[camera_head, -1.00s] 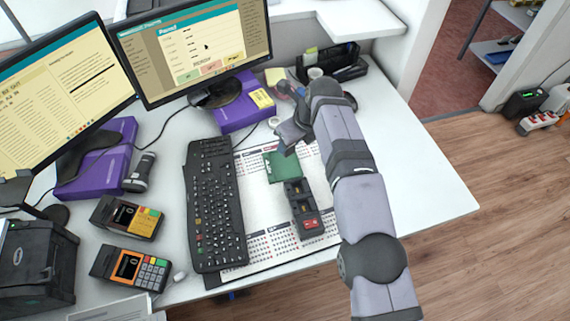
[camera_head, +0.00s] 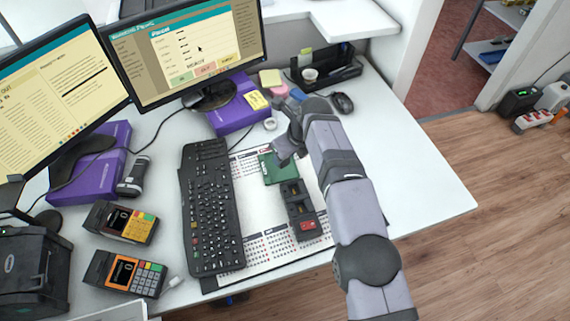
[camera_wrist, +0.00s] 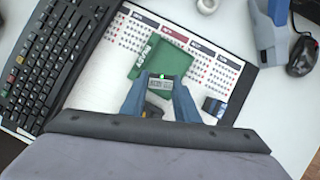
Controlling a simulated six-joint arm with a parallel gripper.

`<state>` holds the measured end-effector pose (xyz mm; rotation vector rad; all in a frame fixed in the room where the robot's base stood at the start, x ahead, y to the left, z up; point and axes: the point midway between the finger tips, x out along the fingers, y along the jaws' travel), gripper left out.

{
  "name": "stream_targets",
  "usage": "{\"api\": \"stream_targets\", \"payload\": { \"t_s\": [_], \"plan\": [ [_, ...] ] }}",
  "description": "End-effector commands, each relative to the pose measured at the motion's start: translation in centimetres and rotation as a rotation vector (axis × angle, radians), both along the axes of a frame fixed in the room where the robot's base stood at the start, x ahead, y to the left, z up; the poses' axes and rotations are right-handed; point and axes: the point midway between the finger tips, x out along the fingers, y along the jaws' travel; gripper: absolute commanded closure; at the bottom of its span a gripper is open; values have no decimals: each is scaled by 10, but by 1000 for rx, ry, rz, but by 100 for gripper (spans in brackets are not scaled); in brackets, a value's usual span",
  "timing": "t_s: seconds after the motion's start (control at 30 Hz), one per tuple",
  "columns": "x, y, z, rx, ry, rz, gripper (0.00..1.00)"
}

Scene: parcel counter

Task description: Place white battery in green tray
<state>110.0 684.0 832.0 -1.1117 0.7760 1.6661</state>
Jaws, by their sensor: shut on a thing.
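My gripper (camera_wrist: 161,78) is shut on the white battery (camera_wrist: 160,88), whose pale end with a small green light shows between the fingertips in the wrist view. In the head view my gripper (camera_head: 282,152) is at the upper edge of the green tray (camera_head: 275,174), partly covering it. The tray, a shallow green box, also shows in the wrist view (camera_wrist: 146,50), just beyond the fingertips. The battery appears over the tray's near part; I cannot tell whether it touches it. The head view hides the battery.
A black charger (camera_head: 293,198) with a red part stands just below the tray. The keyboard (camera_head: 210,205) lies left of the calendar mat (camera_head: 262,232). A mouse (camera_head: 342,103) and a black organizer (camera_head: 328,72) are behind my gripper. The counter's right side is clear.

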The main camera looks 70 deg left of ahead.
Motion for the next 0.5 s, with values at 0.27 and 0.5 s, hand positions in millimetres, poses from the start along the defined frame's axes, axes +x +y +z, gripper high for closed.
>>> {"api": "stream_targets", "payload": {
  "t_s": [0.27, 0.5],
  "plan": [
    [0, -1, -36, -4, 0, 1, 96],
    [0, 0, -47, -1, 0, 0, 96]
  ]
}}
